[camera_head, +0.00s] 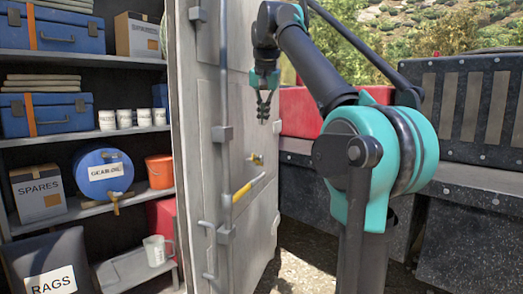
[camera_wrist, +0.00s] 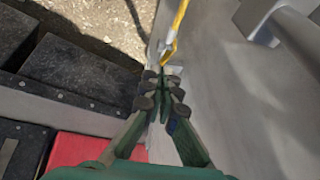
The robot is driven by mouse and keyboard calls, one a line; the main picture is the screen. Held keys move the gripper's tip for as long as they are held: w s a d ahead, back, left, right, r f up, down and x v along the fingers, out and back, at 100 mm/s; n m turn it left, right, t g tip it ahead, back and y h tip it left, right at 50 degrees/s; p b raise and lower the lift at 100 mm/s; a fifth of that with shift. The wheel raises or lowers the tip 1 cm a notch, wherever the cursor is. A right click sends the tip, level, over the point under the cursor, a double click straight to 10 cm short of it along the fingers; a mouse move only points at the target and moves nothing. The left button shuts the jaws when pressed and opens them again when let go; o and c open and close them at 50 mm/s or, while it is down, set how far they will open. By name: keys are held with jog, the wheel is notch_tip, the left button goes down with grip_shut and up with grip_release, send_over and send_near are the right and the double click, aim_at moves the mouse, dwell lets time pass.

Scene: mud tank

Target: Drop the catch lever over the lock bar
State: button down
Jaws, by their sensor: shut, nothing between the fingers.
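The lock bar (camera_head: 224,75) is a grey vertical rod running through brackets on the grey door. A handle with a yellow grip (camera_head: 242,192) sticks out from the bar's lower part. A small yellow-and-metal piece (camera_head: 257,159) sits on the door above that handle; it may be the catch lever, but its pose is too small to read. My gripper (camera_head: 264,106) is shut and empty, pointing down above the small piece. In the wrist view my gripper (camera_wrist: 163,85) points toward a yellow part (camera_wrist: 178,25) beyond the fingertips; I cannot tell which piece it is or whether they touch.
The door (camera_head: 202,100) stands beside shelves with blue cases (camera_head: 55,31), a blue gear oil drum (camera_head: 103,172) and an orange bucket (camera_head: 160,171). A red box (camera_head: 299,110) and a dark ledge (camera_head: 470,180) lie on the right. A grey bracket (camera_wrist: 262,18) shows in the wrist view.

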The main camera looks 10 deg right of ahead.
aim_at(261, 157)
jog(key=shift+s+r, duration=0.25)
jog(key=shift+r, duration=0.45)
jog(key=shift+f, duration=0.1)
jog(key=x, duration=1.4)
jog(key=shift+s, duration=0.1)
jog(key=shift+s+a+f+t, duration=0.15)
jog(key=shift+s+f+t, duration=0.05)
jog(key=shift+f+t, duration=0.2)
